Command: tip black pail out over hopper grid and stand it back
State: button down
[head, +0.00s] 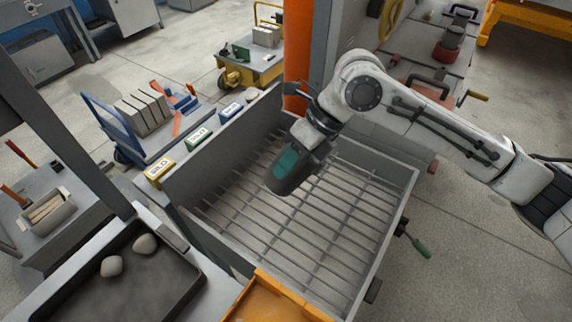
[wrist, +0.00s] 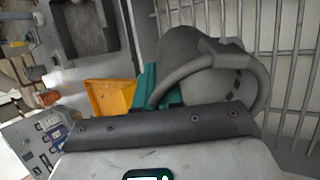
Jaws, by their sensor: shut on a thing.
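The hopper grid (head: 330,232) is a wide steel box top with parallel bars; no material shows on the bars. My gripper (head: 288,160), with teal fingers, is above the upper left part of the grid. It is shut on the black pail (head: 284,185), which looks dark and small in the head view. In the wrist view the pail (wrist: 187,48) shows grey and rounded with a curved handle, beside a teal finger, with grid bars (wrist: 285,70) behind it. The pail appears tilted over the grid; its mouth and contents cannot be made out.
Yellow (head: 159,169), green (head: 199,137) and blue (head: 231,110) labelled blocks line the hopper's left side. A dark tray (head: 130,275) with two pale stones stands at lower left. An orange chute (head: 272,302) is at the near edge. An orange post (head: 297,50) rises behind.

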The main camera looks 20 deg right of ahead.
jog(key=shift+d+f+y+b, duration=0.1)
jog(key=shift+f+y+b, duration=0.15)
jog(key=shift+b, duration=0.25)
jog(key=shift+d+y+b, duration=0.25)
jog(key=shift+y+b, duration=0.6)
jog(key=shift+b, duration=0.15)
jog(key=shift+d+r+y+b, duration=0.15)
jog(key=shift+r+y+b, duration=0.05)
jog(key=shift+y+b, duration=0.45)
jog(key=shift+d+r, duration=0.1)
jog(key=shift+r, duration=0.2)
jog(key=y+b, duration=0.1)
jog(key=b, duration=0.1)
jog(key=shift+d+f+y+b, duration=0.2)
jog(key=shift+f+y+b, duration=0.15)
jog(key=shift+f, duration=0.05)
jog(key=y+b, duration=0.1)
jog(key=b, duration=0.1)
jog(key=shift+d+y+b, duration=0.2)
jog(key=shift+y+b, duration=0.1)
jog(key=shift+d+r+y+b, duration=0.15)
jog(key=shift+r+y+b, duration=0.15)
jog(key=shift+r+y, duration=0.1)
